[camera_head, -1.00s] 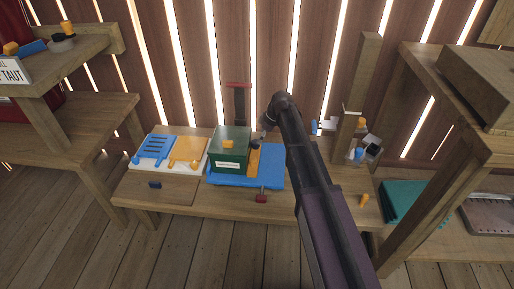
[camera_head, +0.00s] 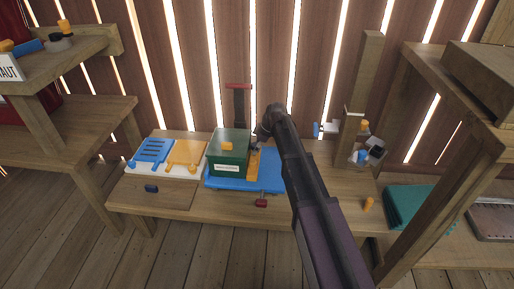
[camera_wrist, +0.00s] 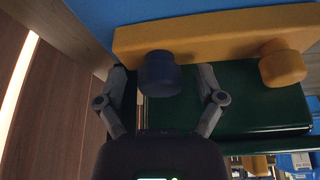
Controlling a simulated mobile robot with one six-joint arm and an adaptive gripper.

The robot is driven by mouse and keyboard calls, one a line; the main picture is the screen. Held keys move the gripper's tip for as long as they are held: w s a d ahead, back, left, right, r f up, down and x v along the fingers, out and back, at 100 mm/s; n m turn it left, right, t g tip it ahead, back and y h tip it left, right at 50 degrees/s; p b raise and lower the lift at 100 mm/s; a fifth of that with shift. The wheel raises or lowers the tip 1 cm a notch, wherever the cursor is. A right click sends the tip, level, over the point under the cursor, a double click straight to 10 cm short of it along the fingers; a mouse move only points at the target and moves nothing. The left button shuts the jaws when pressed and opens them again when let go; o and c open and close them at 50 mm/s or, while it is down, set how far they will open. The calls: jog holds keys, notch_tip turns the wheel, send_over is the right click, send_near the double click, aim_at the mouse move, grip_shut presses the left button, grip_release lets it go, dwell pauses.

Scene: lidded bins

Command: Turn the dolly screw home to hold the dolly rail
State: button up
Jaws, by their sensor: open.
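In the wrist view, a dark blue round knob (camera_wrist: 160,74), which looks like the dolly screw, sits at the yellow dolly rail (camera_wrist: 215,32). My gripper (camera_wrist: 162,80) is open, with one finger on each side of the knob. I cannot tell whether either finger touches it. How deep the screw sits is hidden. In the head view, the rail (camera_head: 253,163) stands beside the green bin (camera_head: 228,160) on the blue dolly (camera_head: 270,172). My arm's end covers the screw there.
A yellow knob (camera_wrist: 283,63) shows right of my gripper, near the green surface. A red-topped post (camera_head: 238,88) rises behind the bin. Blue and yellow plates (camera_head: 185,152) lie left. A wooden post (camera_head: 358,90) and small parts stand right. The bench front is mostly clear.

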jog(key=c, duration=1.1)
jog(key=shift+c, duration=0.2)
jog(key=shift+s, duration=0.1)
jog(key=shift+m, duration=0.7)
jog(key=shift+t, duration=0.3)
jog(key=o, duration=1.1)
jog(key=shift+o, duration=0.2)
